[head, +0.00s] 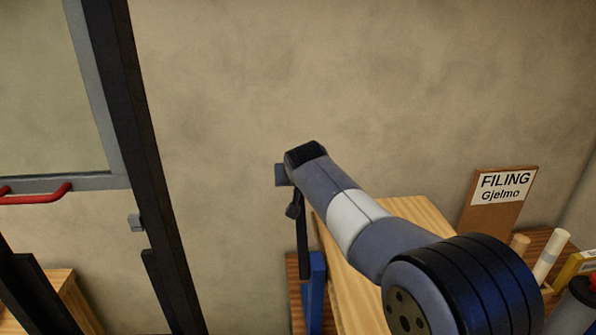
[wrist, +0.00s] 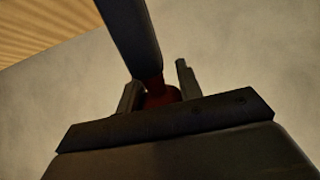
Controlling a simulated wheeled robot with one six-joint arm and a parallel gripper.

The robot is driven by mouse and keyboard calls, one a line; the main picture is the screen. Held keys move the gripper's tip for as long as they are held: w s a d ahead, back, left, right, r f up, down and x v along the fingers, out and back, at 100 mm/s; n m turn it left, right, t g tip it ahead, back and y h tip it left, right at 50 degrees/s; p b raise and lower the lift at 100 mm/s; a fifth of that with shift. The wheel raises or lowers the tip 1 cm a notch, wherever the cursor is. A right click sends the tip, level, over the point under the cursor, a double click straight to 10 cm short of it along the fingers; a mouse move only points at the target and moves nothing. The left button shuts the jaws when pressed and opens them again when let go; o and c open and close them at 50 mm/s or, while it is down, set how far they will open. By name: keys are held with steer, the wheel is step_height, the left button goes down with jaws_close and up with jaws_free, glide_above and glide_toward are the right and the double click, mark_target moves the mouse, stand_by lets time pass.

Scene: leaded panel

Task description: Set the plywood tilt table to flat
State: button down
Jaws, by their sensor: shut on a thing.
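The plywood tilt table (head: 350,285) is a pale wood board at the lower middle of the head view, partly hidden behind my arm. It looks tilted, but its exact angle is hard to tell. A strip of striped wood, likely its board (wrist: 40,25), shows at the upper left of the wrist view. A dark bar (wrist: 130,35) runs from the top of that view down to a dark red grip (wrist: 160,97). My gripper (wrist: 157,84) has its fingers on both sides of the red grip and is shut on it. In the head view the grip is hidden.
A blue support (head: 314,290) stands by the board's left edge. At the left are a dark-framed glazed panel with a red handle (head: 40,194) and a wooden surface (head: 65,295). At the right stand a "FILING Gjelmo" sign (head: 502,188) and several rolls and bottles. A bare wall is behind.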

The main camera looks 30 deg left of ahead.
steer(key=shift+f, duration=0.65)
steer(key=c, duration=1.4)
jaws_free()
steer(key=o, duration=0.4)
steer(key=shift+r, duration=0.35)
steer(key=shift+r, duration=0.1)
steer(key=b+v, duration=0.3)
steer(key=v, duration=0.7)
steer(key=shift+s+r, duration=0.2)
steer(key=shift+s, duration=0.05)
steer(key=shift+d, duration=0.1)
steer(key=p+x, duration=0.3)
steer(key=x, duration=0.7)
steer(key=shift+w+f, duration=0.25)
steer(key=shift+w, duration=0.05)
